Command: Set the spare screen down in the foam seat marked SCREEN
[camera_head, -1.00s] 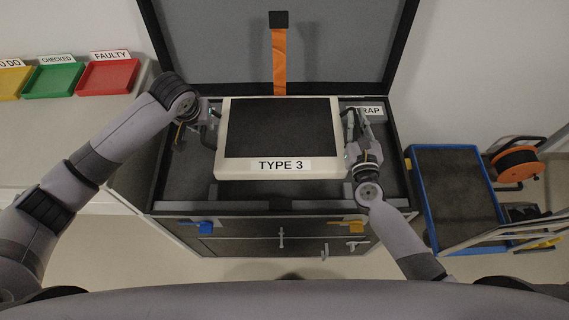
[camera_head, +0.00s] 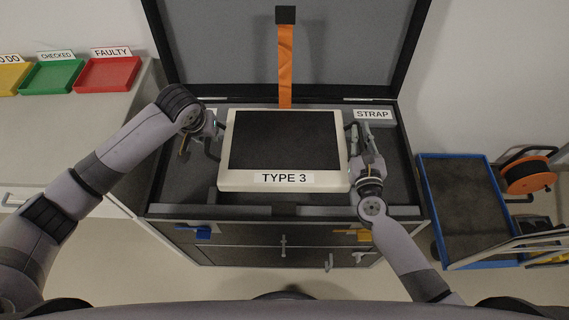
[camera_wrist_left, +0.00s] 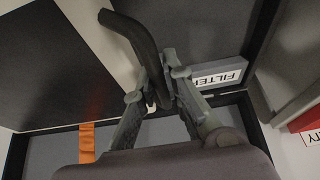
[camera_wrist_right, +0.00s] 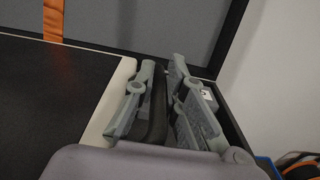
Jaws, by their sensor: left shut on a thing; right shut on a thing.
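The spare screen (camera_head: 284,141), a cream-framed dark panel labelled TYPE 3, is held roughly level over the open foam-lined case (camera_head: 390,196). My left gripper (camera_head: 214,130) is shut on its left dark handle, which shows in the left wrist view (camera_wrist_left: 133,32). My right gripper (camera_head: 357,142) is shut on its right handle, seen in the right wrist view (camera_wrist_right: 157,105). The screen covers the middle of the case; no SCREEN mark or seat is visible. I cannot tell how high the screen is above the foam.
The case lid (camera_head: 345,60) stands open behind, with an orange strap (camera_head: 285,70). A STRAP label (camera_head: 372,114) and a FILTER label (camera_wrist_left: 217,76) mark other places. Coloured trays (camera_head: 108,73) are on the left counter; a blue-rimmed cart (camera_head: 424,200) stands right.

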